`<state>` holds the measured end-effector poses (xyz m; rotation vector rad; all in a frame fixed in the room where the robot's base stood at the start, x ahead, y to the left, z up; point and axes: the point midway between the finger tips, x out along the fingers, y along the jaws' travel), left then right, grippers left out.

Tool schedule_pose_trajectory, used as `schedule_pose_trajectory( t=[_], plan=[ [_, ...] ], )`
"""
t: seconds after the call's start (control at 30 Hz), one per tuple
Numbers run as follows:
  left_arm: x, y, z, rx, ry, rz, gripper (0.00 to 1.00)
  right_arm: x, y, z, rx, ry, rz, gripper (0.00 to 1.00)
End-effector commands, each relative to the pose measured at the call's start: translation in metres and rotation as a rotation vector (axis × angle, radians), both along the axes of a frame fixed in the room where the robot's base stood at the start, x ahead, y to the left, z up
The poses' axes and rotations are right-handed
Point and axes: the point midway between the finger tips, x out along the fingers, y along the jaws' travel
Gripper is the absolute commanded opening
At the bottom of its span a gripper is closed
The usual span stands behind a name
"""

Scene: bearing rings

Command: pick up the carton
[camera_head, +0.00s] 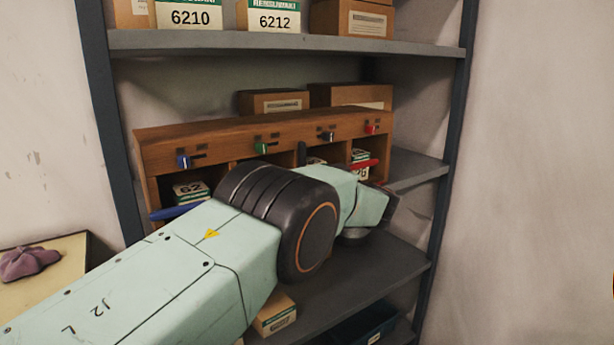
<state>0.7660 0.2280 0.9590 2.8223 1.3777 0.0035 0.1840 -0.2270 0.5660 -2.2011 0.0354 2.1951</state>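Several cartons are in view, and I cannot tell which one the task means. One small carton (275,317) lies on the lower shelf, partly hidden by my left arm. White and green cartons stand in the wooden rack: one marked "62" (190,190) at left, and another (361,158) at right, partly covered. My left arm crosses the middle of the picture from the lower left. Its far end is in front of the rack's right part, and its fingers are hidden or too unclear to read. My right gripper is not in view.
The wooden rack (215,137) has coloured knobs and stands on the middle shelf. Larger cartons marked 6210 (189,18) and 6212 (274,18) are on the top shelf (230,41). A dark blue bin (368,328) sits low. The lower shelf's right part is clear. A purple cloth (27,262) lies at left.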

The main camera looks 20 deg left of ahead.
Motion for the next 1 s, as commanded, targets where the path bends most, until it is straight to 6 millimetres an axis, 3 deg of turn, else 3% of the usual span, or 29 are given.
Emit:
schedule_pose_trajectory(
  t=[0.13,0.9,1.0],
  plan=[
    [-0.0004,-0.0007,0.0000,0.000,0.000,0.000,0.68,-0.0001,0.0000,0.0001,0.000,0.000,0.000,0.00],
    [0.0008,0.0019,0.0014,0.001,-0.002,0.000,0.03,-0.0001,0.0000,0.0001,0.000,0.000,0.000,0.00],
    [0.0011,0.0017,0.0047,0.003,-0.007,0.000,0.00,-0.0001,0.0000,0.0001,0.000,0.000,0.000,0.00]
  ],
)
